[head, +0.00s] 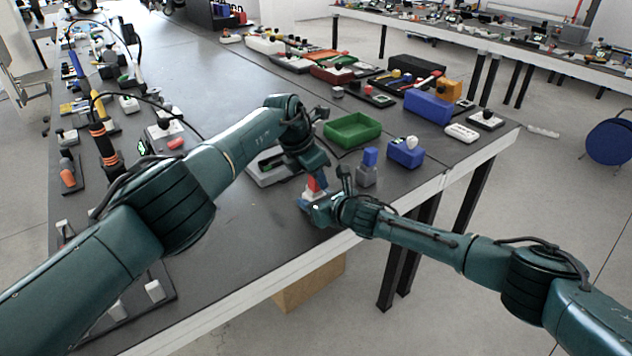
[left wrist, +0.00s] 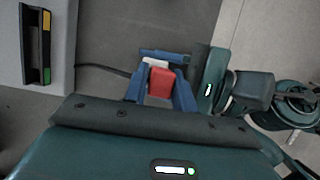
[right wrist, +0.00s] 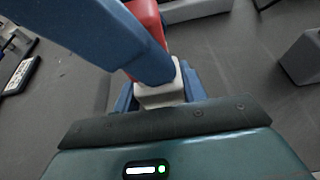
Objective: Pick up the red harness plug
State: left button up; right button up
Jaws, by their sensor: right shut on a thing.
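The red harness plug (head: 314,184) is a red block with a pale white part, held above the dark table near its front edge. My right gripper (right wrist: 160,92) is shut on the plug's pale lower part. My left gripper (left wrist: 160,88) reaches in from above with its two blue fingers on either side of the red part (left wrist: 161,82). It looks open, and contact is hard to tell. In the right wrist view, a blue left finger crosses in front of the plug and hides part of its red block (right wrist: 148,18).
A grey device (head: 270,172) lies on the table just left of the grippers. A green tray (head: 353,130), a grey block with a blue top (head: 368,170) and a blue box (head: 405,153) stand behind and to the right. The table's front edge is close below.

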pick_arm(q)
jog(key=shift+s+d+f, duration=0.1)
jog(key=c, duration=0.5)
jog(key=shift+o, duration=0.2)
notch_tip(320, 180, up, 10)
jog(key=shift+r, duration=0.1)
pick_arm(e)
jog(key=o, duration=1.1)
jog(key=shift+d, duration=0.1)
